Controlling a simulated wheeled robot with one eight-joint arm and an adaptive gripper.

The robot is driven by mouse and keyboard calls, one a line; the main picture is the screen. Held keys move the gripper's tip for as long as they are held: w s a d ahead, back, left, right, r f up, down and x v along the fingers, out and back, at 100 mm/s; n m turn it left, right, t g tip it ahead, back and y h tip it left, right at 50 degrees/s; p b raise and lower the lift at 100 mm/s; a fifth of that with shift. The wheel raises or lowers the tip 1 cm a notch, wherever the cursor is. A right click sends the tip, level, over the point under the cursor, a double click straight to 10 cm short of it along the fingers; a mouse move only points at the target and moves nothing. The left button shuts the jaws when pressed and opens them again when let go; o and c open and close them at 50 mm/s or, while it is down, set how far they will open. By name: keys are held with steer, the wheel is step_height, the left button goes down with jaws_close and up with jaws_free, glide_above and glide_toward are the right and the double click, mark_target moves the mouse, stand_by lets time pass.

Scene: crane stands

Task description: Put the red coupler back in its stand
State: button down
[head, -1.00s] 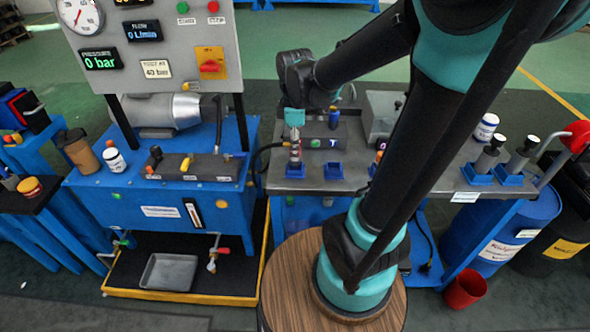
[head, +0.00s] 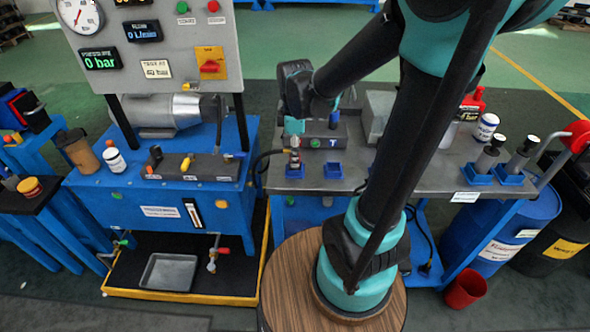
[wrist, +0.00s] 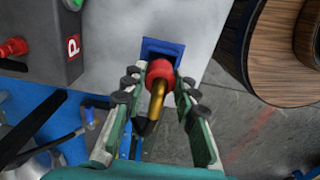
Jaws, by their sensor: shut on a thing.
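The red coupler (wrist: 159,70) with a brass-coloured hose end sits between the fingers of my gripper (wrist: 158,88) in the wrist view. My gripper is shut on it. In the head view my gripper (head: 294,130) points down at the left part of the grey bench, with the coupler (head: 294,156) upright below it. A blue stand (wrist: 162,46) lies just beyond the coupler's red end in the wrist view. The same stand (head: 294,171) is directly under the coupler in the head view. I cannot tell whether the coupler touches or enters it.
An empty blue stand (head: 333,170) is just right of this one. A dark box (head: 322,135) with green and blue marks stands behind. Two blue stands with grey couplers (head: 488,160) are at the right end. My arm hides the bench middle.

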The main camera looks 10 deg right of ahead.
steer(key=shift+f, duration=0.15)
steer(key=c, duration=1.1)
jaws_free()
steer(key=shift+r, duration=2.45)
step_height(320, 180, up, 12)
steer(key=shift+s, duration=0.1)
